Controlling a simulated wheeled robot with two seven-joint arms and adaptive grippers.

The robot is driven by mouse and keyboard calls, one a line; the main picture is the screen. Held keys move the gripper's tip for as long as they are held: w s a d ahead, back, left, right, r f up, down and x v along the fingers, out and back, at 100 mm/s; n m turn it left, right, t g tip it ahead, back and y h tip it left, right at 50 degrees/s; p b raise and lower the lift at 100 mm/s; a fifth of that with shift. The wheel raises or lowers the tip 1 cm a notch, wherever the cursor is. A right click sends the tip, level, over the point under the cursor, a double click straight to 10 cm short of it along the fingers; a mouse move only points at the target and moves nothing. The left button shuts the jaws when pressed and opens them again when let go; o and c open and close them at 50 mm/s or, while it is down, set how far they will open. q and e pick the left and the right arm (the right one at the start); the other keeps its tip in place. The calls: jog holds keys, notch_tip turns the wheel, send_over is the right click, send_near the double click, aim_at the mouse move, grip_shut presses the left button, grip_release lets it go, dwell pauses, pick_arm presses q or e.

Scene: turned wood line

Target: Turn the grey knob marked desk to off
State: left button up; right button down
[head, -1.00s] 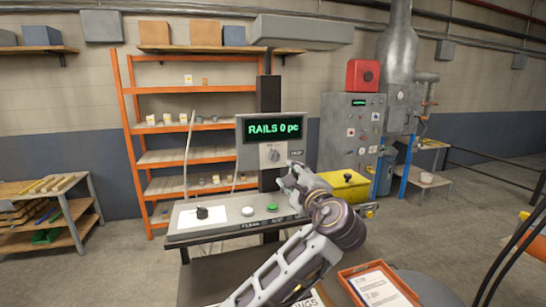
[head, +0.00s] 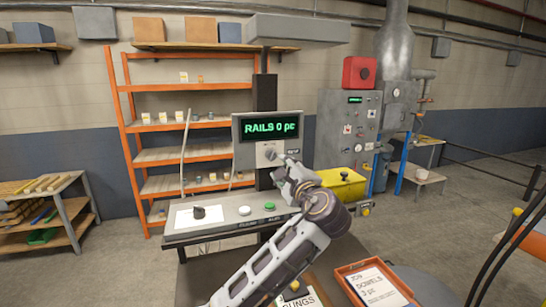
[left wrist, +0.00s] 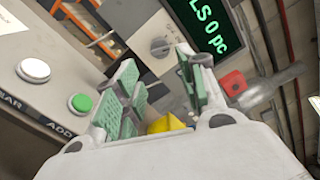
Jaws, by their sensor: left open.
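A grey knob (head: 270,153) sits on the grey panel under the green display, with a small label beside it that is too small to read surely. It also shows in the left wrist view (left wrist: 160,46), just beyond the fingers, its pointer mark hard to make out. My left gripper (head: 284,168) is open and empty, just below and to the right of the knob and apart from it. In the left wrist view its green-padded fingers (left wrist: 160,88) stand apart with nothing between them. My right gripper is not in view.
The display (head: 270,128) reads "RAILS 0 pc". Below it, the console (head: 222,222) carries a black knob (head: 199,212), a white button (head: 245,210) and a green button (head: 269,206). A yellow box (head: 342,188) stands to the right. An orange tray (head: 376,284) lies in front.

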aim_at(273, 158)
pick_arm(q)
jog(key=shift+p+x, duration=1.35)
jog(key=shift+x, duration=4.05)
jog(key=shift+f, duration=0.1)
jog(key=c, duration=0.8)
jog(key=shift+o, duration=0.2)
jog(key=n+b, duration=0.4)
jog(key=shift+f, duration=0.2)
jog(key=shift+n+b, duration=1.8)
jog(key=shift+n, duration=0.6)
jog(key=shift+r, duration=0.1)
